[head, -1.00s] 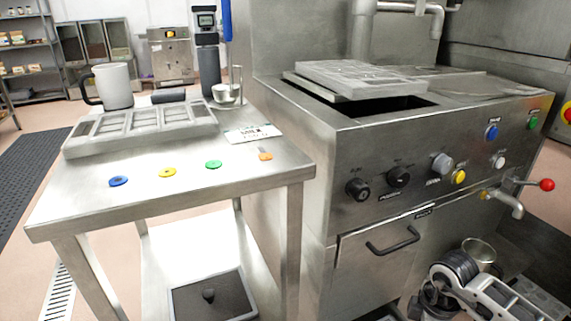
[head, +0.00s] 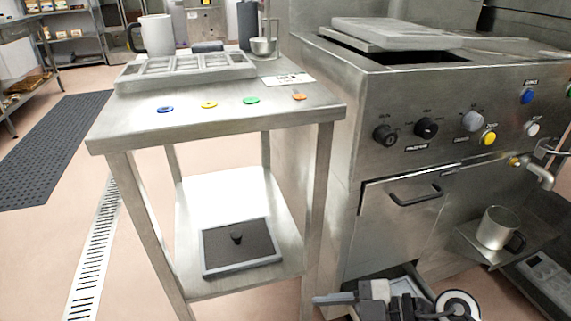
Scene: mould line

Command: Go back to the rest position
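One gripper (head: 335,299) shows at the bottom edge of the head view, with its arm coming from the lower right, so I take it as my right one. Its fingers point left, in front of the lower part of the steel machine (head: 340,150). Nothing is clearly seen between the fingers, and their gap is too small and edge-on to tell open from shut. My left gripper is not in view.
A steel table (head: 130,130) holds a grey mould (head: 185,72), a mug (head: 155,35) and coloured discs; a dark-topped tray (head: 240,247) lies on its lower shelf. A metal cup (head: 497,228) stands under the tap (head: 540,175).

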